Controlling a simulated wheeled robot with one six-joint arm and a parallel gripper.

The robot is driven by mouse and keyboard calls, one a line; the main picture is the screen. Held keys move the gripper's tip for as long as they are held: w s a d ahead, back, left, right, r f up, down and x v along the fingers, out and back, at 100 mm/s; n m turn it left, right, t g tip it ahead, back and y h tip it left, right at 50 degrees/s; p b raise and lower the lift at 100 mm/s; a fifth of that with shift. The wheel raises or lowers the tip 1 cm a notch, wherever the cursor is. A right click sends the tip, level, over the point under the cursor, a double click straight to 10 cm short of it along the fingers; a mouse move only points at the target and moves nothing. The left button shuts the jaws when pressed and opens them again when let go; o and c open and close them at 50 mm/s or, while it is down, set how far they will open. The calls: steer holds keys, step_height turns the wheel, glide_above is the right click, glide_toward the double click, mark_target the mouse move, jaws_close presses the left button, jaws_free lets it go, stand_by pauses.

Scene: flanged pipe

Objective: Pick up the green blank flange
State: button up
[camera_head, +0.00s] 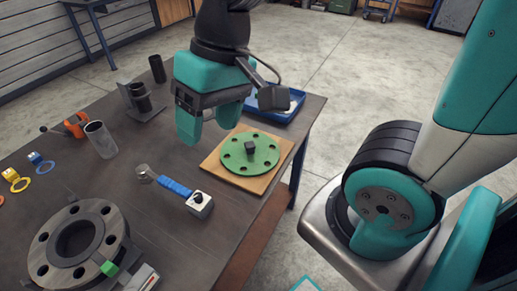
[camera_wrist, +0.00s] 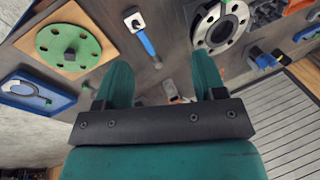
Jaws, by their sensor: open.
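The green blank flange (camera_head: 249,154) is a flat disc with bolt holes and a dark square knob at its centre. It lies on a square wooden board (camera_head: 213,161) near the table's right edge. In the wrist view the flange (camera_wrist: 52,40) is at the upper left, outside the span of the fingers. My gripper (camera_head: 209,122) is open, with teal fingers and nothing between them. In the head view it hangs above the table, up and left of the flange. The wrist view shows both fingertips (camera_wrist: 162,75) apart.
A blue tray (camera_head: 291,105) is behind the board.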

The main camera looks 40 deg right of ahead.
steer(key=w+d+f+m+h+b, duration=0.2)
steer(key=w+d+f+m+b, duration=0.3)
steer(key=w+d+f+m, duration=0.6)
steer(key=m+h+b, duration=0.1)
steer(key=m+b, duration=0.1)
steer(key=m, duration=1.2)
glide_above(249, 144)
steer(key=f, duration=1.4)
steer(key=shift+w+a+f, duration=0.15)
steer(key=shift+a+f, duration=0.05)
steer(key=shift+a, duration=0.15)
steer(key=shift+s+d+f+p, duration=0.1)
steer(key=shift+f+p, duration=0.1)
steer(key=shift+f, duration=0.75)
steer(key=shift+s+d+f+p, duration=0.1)
steer(key=shift+d+f+p, duration=0.05)
steer(key=shift+f, duration=0.85)
steer(key=shift+d+f+p, duration=0.1)
steer(key=shift+f+p, duration=0.1)
steer(key=shift+f, duration=0.75)
jaws_close()
